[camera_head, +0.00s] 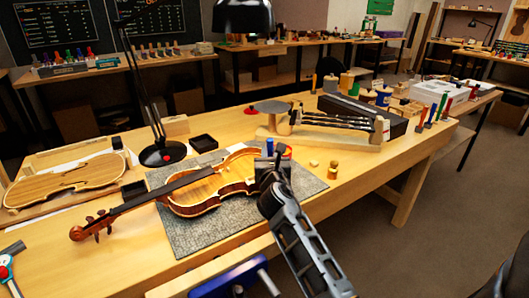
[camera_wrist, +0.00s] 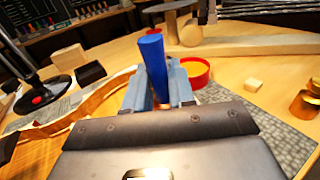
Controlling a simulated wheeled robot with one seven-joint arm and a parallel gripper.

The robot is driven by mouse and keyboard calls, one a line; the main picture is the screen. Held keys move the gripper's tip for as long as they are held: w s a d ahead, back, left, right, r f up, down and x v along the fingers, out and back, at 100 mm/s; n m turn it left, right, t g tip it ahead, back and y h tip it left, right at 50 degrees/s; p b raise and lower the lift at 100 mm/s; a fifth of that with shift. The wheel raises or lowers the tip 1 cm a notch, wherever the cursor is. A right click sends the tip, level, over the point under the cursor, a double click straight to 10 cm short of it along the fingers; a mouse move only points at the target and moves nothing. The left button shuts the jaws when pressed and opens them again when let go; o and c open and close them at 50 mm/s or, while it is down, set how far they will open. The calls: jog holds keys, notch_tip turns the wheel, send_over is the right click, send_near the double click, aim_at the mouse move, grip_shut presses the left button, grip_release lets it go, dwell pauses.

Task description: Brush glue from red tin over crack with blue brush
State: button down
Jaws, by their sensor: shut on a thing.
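My gripper (camera_head: 271,168) is shut on the blue brush (camera_wrist: 153,58). The brush handle stands upright between the fingers (camera_wrist: 158,98), and its bristles are hidden. The red tin (camera_wrist: 197,71), open with yellow glue inside, sits just right of and beyond the brush in the wrist view. It is mostly hidden behind my gripper in the head view. The violin (camera_head: 205,195) lies on the grey mat (camera_head: 205,238), its neck toward the lower left. My gripper is above the mat near the violin body's right end. I cannot make out the crack.
A black lamp (camera_head: 162,153) stands behind the violin. A violin plate (camera_head: 65,183) lies at left. A wooden rack (camera_head: 325,130) with rods stands behind the tin. A small brass weight (camera_head: 333,170) and wooden block (camera_head: 314,163) are at right. A blue vise (camera_head: 230,281) is at the front edge.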

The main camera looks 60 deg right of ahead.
jog(key=shift+s+d, duration=0.3)
jog(key=shift+d, duration=0.2)
notch_tip(320, 180, up, 6)
jog(key=p, duration=0.7)
jog(key=shift+r, duration=0.1)
notch_tip(320, 180, up, 3)
jog(key=p, duration=0.4)
dwell(0.9)
